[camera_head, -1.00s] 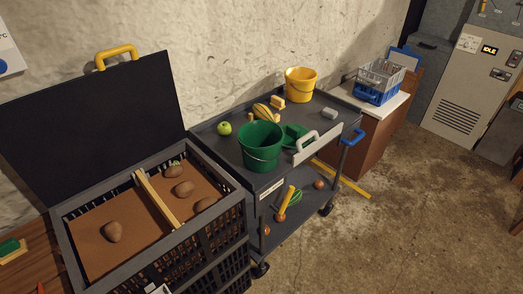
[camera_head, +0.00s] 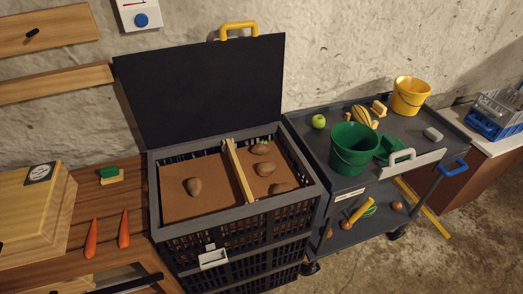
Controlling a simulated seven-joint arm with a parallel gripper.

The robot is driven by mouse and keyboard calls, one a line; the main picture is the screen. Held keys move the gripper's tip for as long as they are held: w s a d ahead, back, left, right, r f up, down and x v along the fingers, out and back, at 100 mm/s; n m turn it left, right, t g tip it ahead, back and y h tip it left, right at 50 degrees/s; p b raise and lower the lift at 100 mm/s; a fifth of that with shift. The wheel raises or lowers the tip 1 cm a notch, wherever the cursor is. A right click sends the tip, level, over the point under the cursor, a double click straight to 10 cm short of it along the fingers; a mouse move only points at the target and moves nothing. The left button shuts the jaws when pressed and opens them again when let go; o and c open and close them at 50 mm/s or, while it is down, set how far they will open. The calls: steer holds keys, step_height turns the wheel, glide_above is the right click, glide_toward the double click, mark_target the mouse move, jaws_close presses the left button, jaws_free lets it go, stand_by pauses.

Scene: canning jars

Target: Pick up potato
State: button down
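Another potato (camera_head: 266,169) lies in the right compartment. One more brown potato (camera_head: 282,188) lies near the right compartment's front edge, partly hidden by the crate rim. A wooden divider (camera_head: 238,170) parts the two compartments. My gripper is not in view.
The crate's black lid (camera_head: 205,90) stands open behind it. On the left, a wooden bench (camera_head: 115,230) holds two carrots (camera_head: 91,239), a green-and-wood block and a wooden box (camera_head: 25,215). On the right, a grey cart (camera_head: 340,183) carries a green bucket (camera_head: 354,150) and a yellow bucket (camera_head: 411,97).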

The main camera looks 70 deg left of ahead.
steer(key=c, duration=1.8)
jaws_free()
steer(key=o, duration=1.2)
